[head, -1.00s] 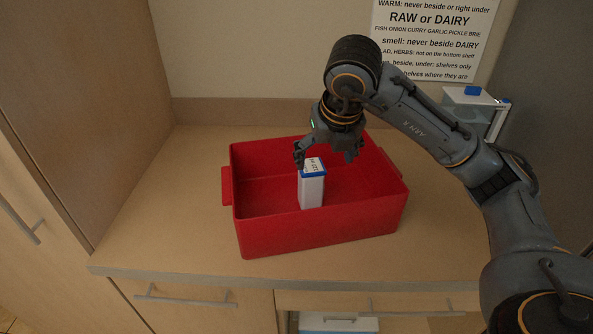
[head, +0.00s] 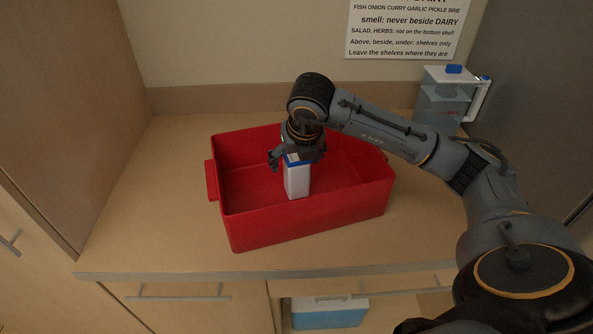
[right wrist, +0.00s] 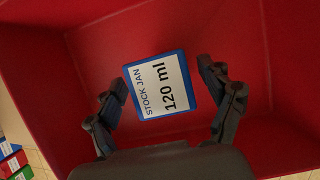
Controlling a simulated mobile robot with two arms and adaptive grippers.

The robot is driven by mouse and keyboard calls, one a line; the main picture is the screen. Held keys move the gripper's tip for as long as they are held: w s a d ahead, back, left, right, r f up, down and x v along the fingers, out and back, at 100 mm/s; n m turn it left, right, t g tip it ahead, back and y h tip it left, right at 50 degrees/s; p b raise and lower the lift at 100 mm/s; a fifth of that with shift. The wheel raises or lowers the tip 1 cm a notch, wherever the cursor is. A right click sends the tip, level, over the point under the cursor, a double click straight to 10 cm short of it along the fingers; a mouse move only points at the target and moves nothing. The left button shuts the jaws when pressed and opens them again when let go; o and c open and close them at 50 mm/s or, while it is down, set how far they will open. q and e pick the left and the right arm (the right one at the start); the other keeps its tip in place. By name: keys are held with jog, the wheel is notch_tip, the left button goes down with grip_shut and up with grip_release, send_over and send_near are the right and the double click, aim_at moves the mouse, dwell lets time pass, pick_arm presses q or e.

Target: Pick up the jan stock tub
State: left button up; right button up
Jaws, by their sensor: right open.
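The jan stock tub (head: 297,182) is a small white upright tub with a blue-rimmed lid, standing inside the red crate (head: 310,231). In the right wrist view its lid (right wrist: 160,86) reads "STOCK JAN 120 ml". My right gripper (head: 296,161) is directly above the tub at its top, pointing down. In the right wrist view its open fingers (right wrist: 163,98) are on either side of the lid, with a gap on both sides. The upper part of the tub is partly hidden by the gripper in the head view. My left gripper is not in view.
The red crate's walls surround the tub, with free floor around it. A clear jug with a white lid (head: 446,95) stands at the back right of the counter (head: 125,235). A sign (head: 405,30) hangs on the wall. A blue container (head: 328,315) sits below the counter.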

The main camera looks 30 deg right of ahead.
jog(key=x, duration=0.2)
jog(key=shift+w+d+f+p, duration=0.15)
jog(key=shift+d+f+p, duration=0.05)
jog(key=shift+f+p, duration=0.1)
jog(key=shift+w+f, duration=0.25)
jog(key=shift+f, duration=0.15)
jog(key=shift+c, duration=0.2)
jog(key=c, duration=1.4)
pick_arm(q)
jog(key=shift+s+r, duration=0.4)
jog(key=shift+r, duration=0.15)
pick_arm(e)
jog(key=shift+c, duration=0.3)
jog(key=shift+r, duration=0.15)
